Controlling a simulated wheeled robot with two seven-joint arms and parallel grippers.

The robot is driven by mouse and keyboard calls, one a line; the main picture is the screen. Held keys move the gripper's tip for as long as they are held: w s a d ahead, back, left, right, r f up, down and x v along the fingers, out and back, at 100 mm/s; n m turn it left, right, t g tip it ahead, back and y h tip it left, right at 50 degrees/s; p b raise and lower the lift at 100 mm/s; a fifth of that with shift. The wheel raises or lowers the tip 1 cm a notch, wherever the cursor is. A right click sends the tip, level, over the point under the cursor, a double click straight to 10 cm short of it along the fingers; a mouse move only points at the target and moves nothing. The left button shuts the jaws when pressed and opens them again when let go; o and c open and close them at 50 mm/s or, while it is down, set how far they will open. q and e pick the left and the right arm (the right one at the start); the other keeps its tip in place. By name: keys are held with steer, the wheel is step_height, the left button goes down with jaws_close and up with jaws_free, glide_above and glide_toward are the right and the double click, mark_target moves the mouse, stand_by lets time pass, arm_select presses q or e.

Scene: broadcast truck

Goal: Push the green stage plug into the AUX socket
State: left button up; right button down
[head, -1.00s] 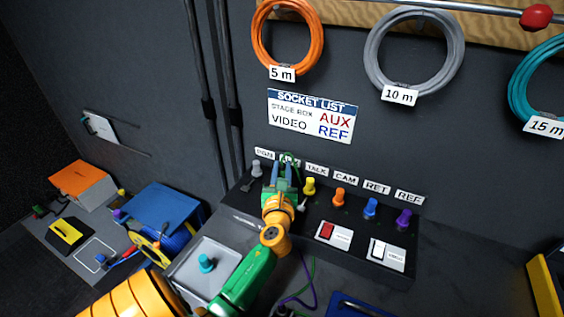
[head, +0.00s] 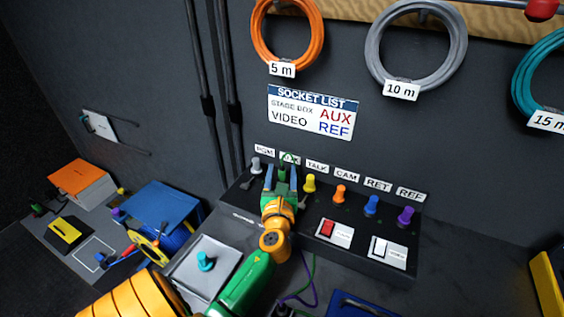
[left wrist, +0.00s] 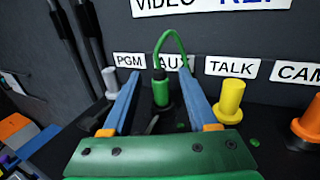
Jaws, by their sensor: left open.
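The green stage plug (left wrist: 161,92) stands upright at the AUX position of the socket panel, its green cable looping up and over behind it. The AUX label (left wrist: 174,62) is partly covered by that cable. In the head view the plug (head: 282,173) shows small between the blue fingers of my left gripper (head: 281,168). In the left wrist view the left gripper (left wrist: 159,72) is open, with a finger on each side of the plug and gaps between. How deep the plug sits cannot be seen. My right gripper is not in view.
The panel (head: 345,215) also carries a grey plug (head: 256,166), a yellow plug (head: 309,183) and orange, blue and purple ones. A red switch (head: 327,228) lies in front. A grey tray with a teal plug (head: 205,261) is at the left. Coiled cables hang above.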

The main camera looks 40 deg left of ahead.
arm_select(q)
steer(key=v, duration=0.6)
steer(key=shift+s+d, duration=0.1)
